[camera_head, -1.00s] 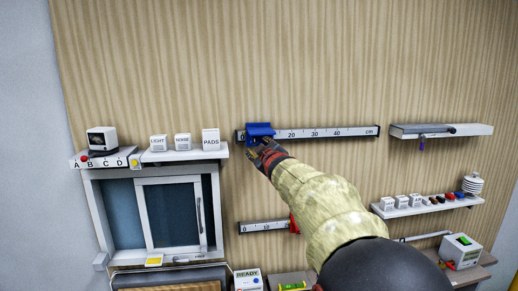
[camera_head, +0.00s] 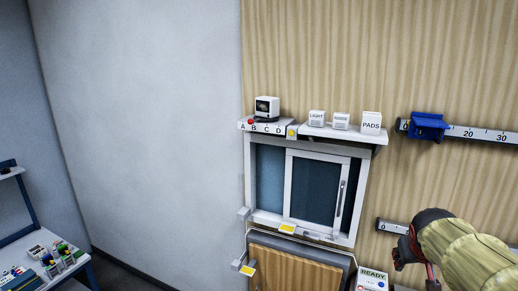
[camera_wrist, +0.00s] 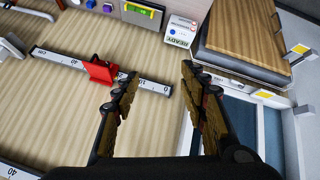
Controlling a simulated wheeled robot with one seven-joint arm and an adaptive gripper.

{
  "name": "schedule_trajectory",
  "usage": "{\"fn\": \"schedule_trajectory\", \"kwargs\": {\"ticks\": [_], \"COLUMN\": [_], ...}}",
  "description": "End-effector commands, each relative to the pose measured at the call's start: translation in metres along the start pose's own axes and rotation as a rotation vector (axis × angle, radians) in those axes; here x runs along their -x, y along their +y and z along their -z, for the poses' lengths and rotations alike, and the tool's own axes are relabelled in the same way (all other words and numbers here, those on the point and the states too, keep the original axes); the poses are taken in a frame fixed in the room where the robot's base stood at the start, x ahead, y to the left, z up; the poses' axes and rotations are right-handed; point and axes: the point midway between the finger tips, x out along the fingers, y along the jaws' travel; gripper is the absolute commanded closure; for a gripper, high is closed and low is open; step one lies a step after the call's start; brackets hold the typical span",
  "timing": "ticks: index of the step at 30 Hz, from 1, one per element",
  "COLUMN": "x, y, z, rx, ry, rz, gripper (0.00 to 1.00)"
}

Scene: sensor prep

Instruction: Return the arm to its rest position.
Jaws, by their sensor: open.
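My arm shows at the lower right of the head view, and my gripper (camera_head: 418,266) is in front of the wood wall below the upper ruler rail. In the wrist view my gripper (camera_wrist: 162,105) has its two dark fingers spread wide, with nothing between them but wood wall behind. The blue slider (camera_head: 428,126) sits on the upper ruler rail (camera_head: 478,133), apart from my gripper. The lower ruler rail (camera_head: 390,226) is partly hidden by my arm in the head view. In the wrist view it carries a red slider (camera_wrist: 100,71).
A sliding window (camera_head: 318,190) is left of my arm, under a shelf (camera_head: 345,134) with several small boxes. A READY box (camera_head: 372,279) and a wooden panel (camera_head: 300,264) are below. A side table (camera_head: 40,268) stands far left. The grey wall (camera_head: 140,120) between is bare.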

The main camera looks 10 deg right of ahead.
Motion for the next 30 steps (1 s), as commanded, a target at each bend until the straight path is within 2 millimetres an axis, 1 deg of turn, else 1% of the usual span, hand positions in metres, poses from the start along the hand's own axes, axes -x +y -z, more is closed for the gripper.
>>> {"fn": "schedule_trajectory", "kwargs": {"ticks": [1,2,3,5,6,8,9,11,12,13,15,16,18,21,24,30], "x": [0.004,0.008,0.014,0.023,0.029,0.038,0.044,0.052,0.057,0.06,0.066,0.069,0.076,0.08,0.081,0.082], "y": [-0.025,-0.039,-0.056,-0.082,-0.099,-0.125,-0.141,-0.165,-0.181,-0.192,-0.209,-0.213,-0.222,-0.229,-0.232,-0.231], "z": [-0.03,-0.045,-0.067,-0.098,-0.12,-0.152,-0.174,-0.206,-0.226,-0.238,-0.253,-0.257,-0.257,-0.259,-0.259,-0.258], "rx": [-0.008,-0.013,-0.018,-0.021,-0.02,-0.013,-0.004,0.015,0.035,0.05,0.086,0.102,0.13,0.155,0.165,0.165], "ry": [-0.038,-0.061,-0.091,-0.133,-0.158,-0.19,-0.207,-0.223,-0.22,-0.209,-0.168,-0.15,-0.11,-0.087,-0.085,-0.084], "rz": [0.036,0.057,0.085,0.128,0.157,0.203,0.233,0.28,0.312,0.335,0.373,0.383,0.404,0.422,0.428,0.427], "gripper": [0.57,0.57,0.57,0.57,0.57,0.57,0.57,0.57,0.57,0.57,0.57,0.57,0.57,0.57,0.57,0.57]}}
